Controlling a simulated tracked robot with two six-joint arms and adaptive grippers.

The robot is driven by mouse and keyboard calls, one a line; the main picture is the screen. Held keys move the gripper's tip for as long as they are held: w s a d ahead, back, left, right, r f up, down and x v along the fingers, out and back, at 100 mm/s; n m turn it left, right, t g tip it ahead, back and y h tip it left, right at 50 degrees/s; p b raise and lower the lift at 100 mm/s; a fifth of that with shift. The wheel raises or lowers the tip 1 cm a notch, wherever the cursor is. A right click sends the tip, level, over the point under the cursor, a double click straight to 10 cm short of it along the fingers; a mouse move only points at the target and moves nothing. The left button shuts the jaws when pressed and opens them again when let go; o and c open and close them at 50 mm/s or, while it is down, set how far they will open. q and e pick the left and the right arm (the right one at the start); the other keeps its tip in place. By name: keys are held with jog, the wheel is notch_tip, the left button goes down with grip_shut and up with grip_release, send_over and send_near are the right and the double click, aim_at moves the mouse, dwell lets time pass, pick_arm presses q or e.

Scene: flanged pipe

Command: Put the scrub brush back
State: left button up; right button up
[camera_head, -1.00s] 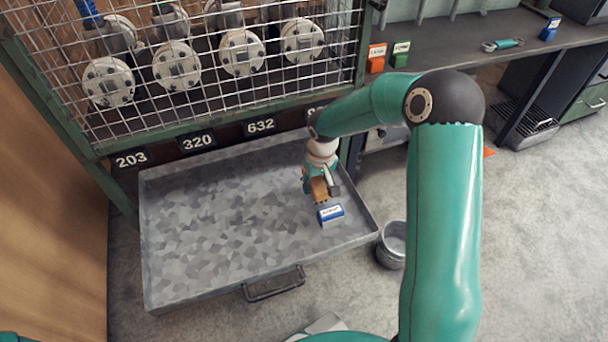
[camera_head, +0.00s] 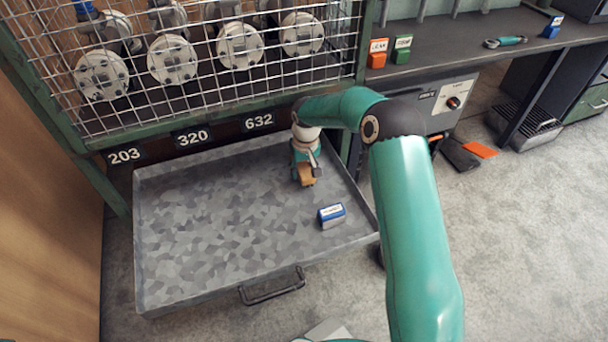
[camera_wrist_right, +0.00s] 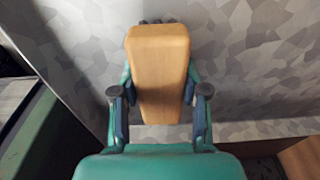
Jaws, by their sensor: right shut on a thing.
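The scrub brush is a tan wooden block with dark bristles at its far end, seen from above in the right wrist view (camera_wrist_right: 160,75). My right gripper (camera_wrist_right: 160,112) is shut on it, with a finger on each side. In the head view the right gripper (camera_head: 305,168) holds the brush (camera_head: 306,181) over the right part of the grey metal tray (camera_head: 190,292). Whether the bristles touch the tray cannot be told. My left gripper is not in view.
A blue block with a white label (camera_head: 331,215) sits in the tray near its right side. A wire cage with flanged pipes (camera_head: 240,46) stands behind. Red (camera_head: 377,54) and green (camera_head: 401,50) blocks stand on the bench. The tray's left and middle are bare.

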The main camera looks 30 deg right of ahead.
aim_at(305, 169)
jog(key=shift+f, duration=0.8)
jog(key=o, duration=1)
jog(key=r+p, duration=0.1)
jog(key=r, duration=0.2)
jog(key=r+p, duration=0.1)
jog(key=r, duration=0.3)
jog(key=s+r+p, duration=0.1)
jog(key=r, duration=0.3)
jog(key=shift+r+p, duration=0.1)
jog(key=shift+p, duration=0.3)
jog(key=shift+s+r, duration=0.1)
jog(key=shift+r, duration=0.35)
